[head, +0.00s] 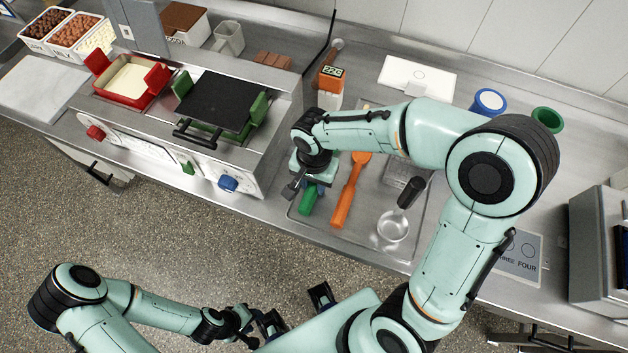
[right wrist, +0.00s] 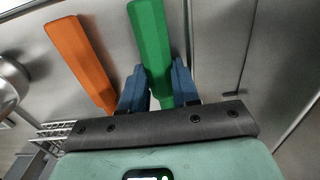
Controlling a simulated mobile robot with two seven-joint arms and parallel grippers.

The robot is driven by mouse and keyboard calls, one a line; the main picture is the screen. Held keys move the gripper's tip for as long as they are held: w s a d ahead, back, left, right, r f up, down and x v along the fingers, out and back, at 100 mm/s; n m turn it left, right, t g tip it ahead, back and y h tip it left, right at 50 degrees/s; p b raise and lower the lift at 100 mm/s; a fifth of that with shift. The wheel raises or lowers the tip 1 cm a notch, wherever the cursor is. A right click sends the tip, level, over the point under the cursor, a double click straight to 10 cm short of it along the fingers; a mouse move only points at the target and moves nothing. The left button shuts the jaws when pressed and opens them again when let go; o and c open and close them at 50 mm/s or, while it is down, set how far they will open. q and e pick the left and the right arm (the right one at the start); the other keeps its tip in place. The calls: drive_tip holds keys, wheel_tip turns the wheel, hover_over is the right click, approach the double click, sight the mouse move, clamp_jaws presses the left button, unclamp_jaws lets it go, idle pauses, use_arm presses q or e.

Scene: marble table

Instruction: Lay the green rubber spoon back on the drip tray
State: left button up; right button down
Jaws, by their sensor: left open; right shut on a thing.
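The green spoon (head: 308,200) shows as a thick green handle over the left part of the steel drip tray (head: 345,236). In the right wrist view, the green handle (right wrist: 150,42) runs between the blue fingers of my right gripper (right wrist: 160,88). My right gripper (head: 314,190) is shut on it, low over the tray. The spoon's far end is hidden by the gripper, and I cannot tell whether the spoon touches the tray. My left gripper (head: 296,310) is open and empty, in front of the counter, away from the tray.
An orange spoon (head: 349,192) lies on the tray beside the green one; the right wrist view shows it too (right wrist: 80,62). A strainer with a black handle (head: 393,226) lies at the tray's right.

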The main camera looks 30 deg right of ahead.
drive_tip(key=c, duration=0.8)
unclamp_jaws()
drive_tip(key=shift+f, duration=0.1)
drive_tip(key=r, duration=0.6)
drive_tip(key=r+p, duration=0.1)
drive_tip(key=r, duration=0.6)
drive_tip(key=shift+s+d+r, duration=0.1)
drive_tip(key=shift+s+r, duration=0.05)
drive_tip(key=shift+s, duration=0.05)
